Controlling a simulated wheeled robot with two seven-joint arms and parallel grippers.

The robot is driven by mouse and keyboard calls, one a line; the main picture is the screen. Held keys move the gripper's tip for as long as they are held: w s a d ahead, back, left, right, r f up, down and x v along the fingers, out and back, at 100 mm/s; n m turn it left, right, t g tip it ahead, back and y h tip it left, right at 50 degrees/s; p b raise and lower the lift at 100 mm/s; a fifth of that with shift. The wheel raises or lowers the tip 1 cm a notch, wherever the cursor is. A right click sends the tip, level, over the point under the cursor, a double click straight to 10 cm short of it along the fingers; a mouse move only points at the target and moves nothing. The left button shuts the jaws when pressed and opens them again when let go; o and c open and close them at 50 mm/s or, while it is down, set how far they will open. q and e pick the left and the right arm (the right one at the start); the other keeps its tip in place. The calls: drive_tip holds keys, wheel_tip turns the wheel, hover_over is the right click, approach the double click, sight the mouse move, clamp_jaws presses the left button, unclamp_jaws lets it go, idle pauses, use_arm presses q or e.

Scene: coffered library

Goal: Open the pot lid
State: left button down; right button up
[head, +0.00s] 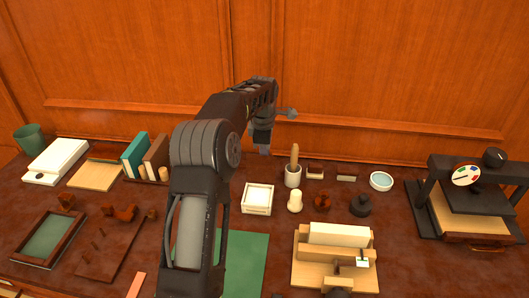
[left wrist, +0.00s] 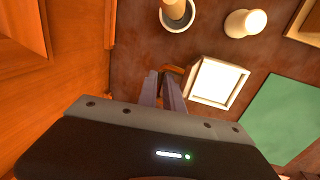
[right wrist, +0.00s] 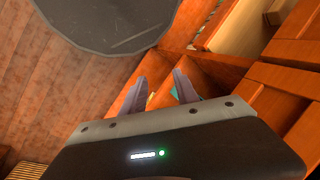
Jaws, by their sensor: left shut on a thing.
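My left gripper (head: 264,149) is above the table near its back edge, behind the open white box. In the left wrist view its fingers (left wrist: 163,82) are close together on a small brown thing (left wrist: 174,70), mostly hidden by the fingers; I cannot tell whether it is a lid. A pale pot (head: 292,180) with a wooden handle standing in it is to the right of the gripper, and its rim shows in the left wrist view (left wrist: 178,18). A small dark round pot-like thing (head: 361,205) with a knob stands farther right. My right gripper (right wrist: 159,77) is open and empty.
The white box (head: 258,199) and a cream cylinder (head: 295,201) stand close by. A wooden press (head: 334,260) is at the front, a black machine (head: 475,195) at the right, and a pale blue dish (head: 381,181) behind. The green mat (head: 245,262) is bare.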

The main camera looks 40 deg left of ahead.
use_arm(q)
drive_tip(key=shift+w+a+r, duration=0.25)
drive_tip(key=shift+w+r, duration=0.05)
drive_tip(key=shift+r, duration=0.1)
drive_tip(key=c, duration=1.6)
unclamp_jaws()
drive_tip(key=shift+w+f, duration=0.15)
drive_tip(key=shift+w, duration=0.05)
drive_tip(key=shift+o, duration=0.6)
drive_tip(key=shift+s+f, duration=0.1)
wheel_tip(320, 180, up, 8)
drive_tip(key=s+b, duration=0.1)
drive_tip(key=shift+s+d, duration=0.2)
drive_tip(key=shift+d, duration=0.15)
drive_tip(key=shift+f, duration=0.1)
